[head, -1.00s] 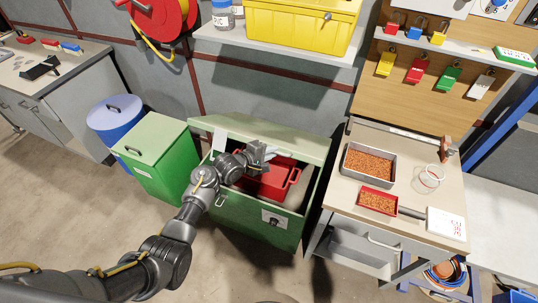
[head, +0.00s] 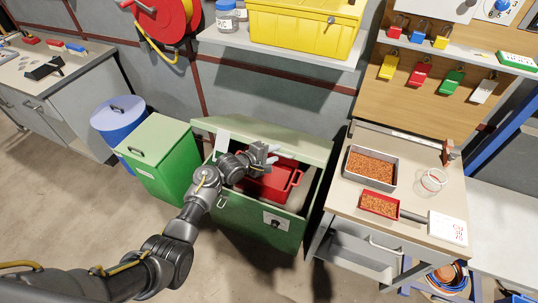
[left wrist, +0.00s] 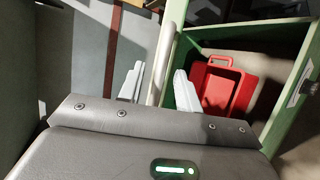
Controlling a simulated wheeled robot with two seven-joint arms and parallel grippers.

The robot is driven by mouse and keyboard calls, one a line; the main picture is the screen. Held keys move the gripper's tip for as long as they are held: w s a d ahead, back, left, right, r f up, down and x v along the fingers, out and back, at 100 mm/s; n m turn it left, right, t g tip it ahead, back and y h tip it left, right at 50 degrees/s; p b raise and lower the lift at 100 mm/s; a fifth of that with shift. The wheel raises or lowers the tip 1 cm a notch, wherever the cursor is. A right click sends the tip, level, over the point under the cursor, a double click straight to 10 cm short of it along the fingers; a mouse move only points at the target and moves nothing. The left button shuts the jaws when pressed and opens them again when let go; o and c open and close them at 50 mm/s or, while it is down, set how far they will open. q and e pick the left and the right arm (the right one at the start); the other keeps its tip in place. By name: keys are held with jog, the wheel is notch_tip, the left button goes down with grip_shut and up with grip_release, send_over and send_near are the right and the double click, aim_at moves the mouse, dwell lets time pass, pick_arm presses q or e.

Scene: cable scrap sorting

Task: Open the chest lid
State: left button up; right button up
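The green chest (head: 240,222) stands on the floor with its pale green lid (head: 290,142) raised and tilted back. The open top shows a red bin (head: 262,186) inside. My left gripper (head: 270,155) is over the chest opening, in front of the lid. In the left wrist view, the two pale fingers (left wrist: 158,88) are apart, and the lid's edge (left wrist: 169,45) runs between them without both fingers visibly pressing on it. The red bin also shows there (left wrist: 226,88), right of the fingers. My right gripper is not in view.
A green bin (head: 158,155) and a blue drum (head: 118,115) stand left of the chest. A workbench (head: 345,205) with trays of copper-coloured scrap is on the right. A shelf (head: 290,45) with a yellow case (head: 300,25) hangs above and behind the lid.

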pick_arm(q)
jog(key=v, duration=1)
jog(key=shift+s+a, duration=0.2)
jog(key=shift+a, duration=0.05)
jog(key=shift+r, duration=0.1)
